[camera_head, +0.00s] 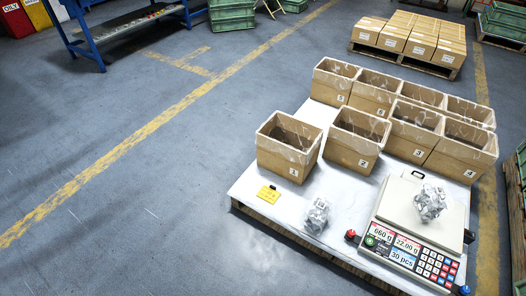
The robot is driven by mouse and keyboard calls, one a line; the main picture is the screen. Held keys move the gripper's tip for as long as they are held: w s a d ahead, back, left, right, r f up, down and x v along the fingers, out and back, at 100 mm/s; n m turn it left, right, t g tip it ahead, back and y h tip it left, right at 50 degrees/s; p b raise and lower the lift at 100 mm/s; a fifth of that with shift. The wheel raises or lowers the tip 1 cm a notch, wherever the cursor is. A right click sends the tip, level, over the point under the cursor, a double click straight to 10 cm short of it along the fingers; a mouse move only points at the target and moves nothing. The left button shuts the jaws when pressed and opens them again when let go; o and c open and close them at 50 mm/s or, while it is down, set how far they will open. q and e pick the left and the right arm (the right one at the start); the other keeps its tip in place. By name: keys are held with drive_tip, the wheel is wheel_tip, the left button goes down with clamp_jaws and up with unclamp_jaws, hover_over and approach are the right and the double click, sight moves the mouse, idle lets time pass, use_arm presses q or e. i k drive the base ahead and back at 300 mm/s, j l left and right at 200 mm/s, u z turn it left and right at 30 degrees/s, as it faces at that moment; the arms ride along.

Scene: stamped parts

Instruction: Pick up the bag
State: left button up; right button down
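A clear bag of grey metal parts (430,203) lies on the pan of the weighing scale (398,203). A second, similar clear bag of grey parts (317,217) rests on the white table top (258,184), left of the scale and near the front edge. I cannot tell from the picture which of the two the task means. Neither of my grippers shows in this view. The scale's display reads 660 g, 22.00 g and 30 pcs.
Two rows of open numbered boxes (290,148) stand behind the bags. A yellow card (269,194) lies at the table's left. A pallet of cartons (411,40) stands at the back right. The grey floor at left (100,150) is clear.

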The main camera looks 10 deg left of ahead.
sight(432, 201)
drive_tip(key=z, duration=1.15)
